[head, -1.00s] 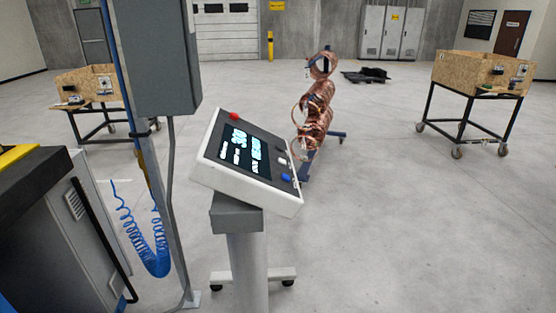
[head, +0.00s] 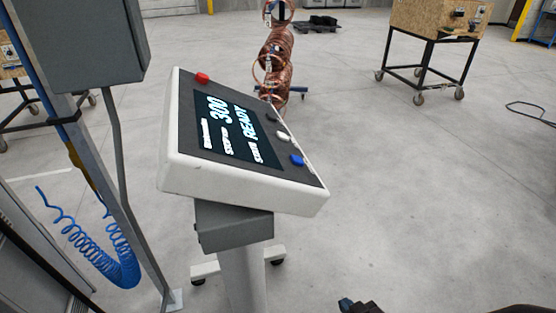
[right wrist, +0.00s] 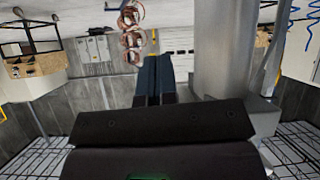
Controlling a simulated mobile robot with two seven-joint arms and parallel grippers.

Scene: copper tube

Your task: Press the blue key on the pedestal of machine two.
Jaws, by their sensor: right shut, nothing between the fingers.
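The pedestal (head: 240,262) carries a tilted white control panel (head: 245,189) with a dark screen reading 300 and READY. The blue key (head: 297,160) is on the panel's right side, below a white key (head: 282,137). A red button (head: 202,77) is at the panel's upper left. My right gripper (head: 346,304) just enters the head view at the bottom edge, below and right of the panel and apart from it. In the right wrist view its dark fingers (right wrist: 154,72) are together and empty, beside the grey pedestal post (right wrist: 222,50). My left gripper is not in view.
A grey box on a post (head: 80,40) and a coiled blue hose (head: 120,262) stand left of the pedestal. Copper coils (head: 272,70) on a stand are behind it. A wooden crate cart (head: 440,20) is at the back right.

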